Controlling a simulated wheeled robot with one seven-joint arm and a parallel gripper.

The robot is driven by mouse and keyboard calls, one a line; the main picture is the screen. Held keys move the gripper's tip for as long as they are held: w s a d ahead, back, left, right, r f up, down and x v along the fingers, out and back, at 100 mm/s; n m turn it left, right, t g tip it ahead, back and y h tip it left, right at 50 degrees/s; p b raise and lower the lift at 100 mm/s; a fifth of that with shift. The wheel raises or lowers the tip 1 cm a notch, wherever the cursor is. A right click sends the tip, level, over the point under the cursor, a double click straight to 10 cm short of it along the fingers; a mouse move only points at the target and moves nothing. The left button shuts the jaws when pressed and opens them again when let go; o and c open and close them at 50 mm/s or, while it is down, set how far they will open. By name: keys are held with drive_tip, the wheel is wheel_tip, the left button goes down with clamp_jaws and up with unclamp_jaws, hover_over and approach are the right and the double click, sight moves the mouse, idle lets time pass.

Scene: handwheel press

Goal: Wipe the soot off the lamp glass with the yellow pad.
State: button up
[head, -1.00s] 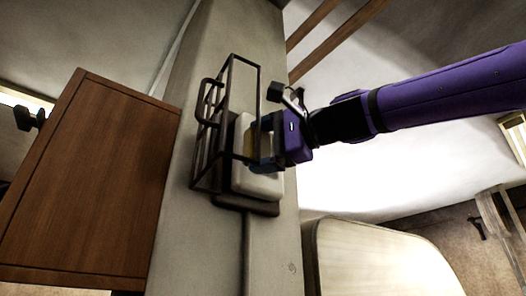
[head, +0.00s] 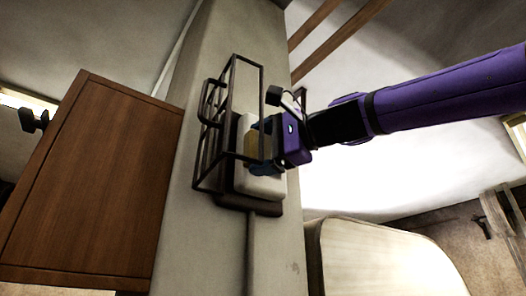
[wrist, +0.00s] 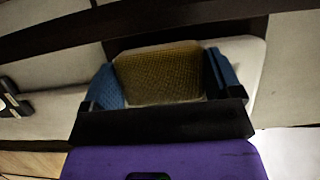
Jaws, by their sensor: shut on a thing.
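The lamp glass (head: 262,187) is a pale, rounded block on a dark base, fixed to the face of a pillar. My gripper (head: 266,147) is in front of it, its blue fingers shut on the yellow pad (head: 251,146). In the wrist view the pad (wrist: 158,74) sits between the two fingers, its textured face showing. The lamp glass (wrist: 243,55) shows behind and to the right of it. The pad is at the glass; whether it touches cannot be told. It hides part of the glass, and I cannot make out soot on the visible part.
A dark wire cage (head: 211,135) stands open around the left of the lamp, its bars close to my gripper. A brown wooden cabinet (head: 95,185) is to the left. A pale rounded panel (head: 380,262) is at lower right.

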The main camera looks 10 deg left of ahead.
drive_tip(key=shift+w+a, duration=0.35)
drive_tip(key=shift+a, duration=0.05)
drive_tip(key=shift+d, duration=0.1)
drive_tip(key=w+d+r, duration=0.2)
drive_tip(key=w+d, duration=0.3)
drive_tip(key=w, duration=0.2)
drive_tip(key=shift+d+r, duration=0.3)
drive_tip(key=shift+d, duration=0.1)
idle(1.4)
drive_tip(key=shift+s, duration=0.1)
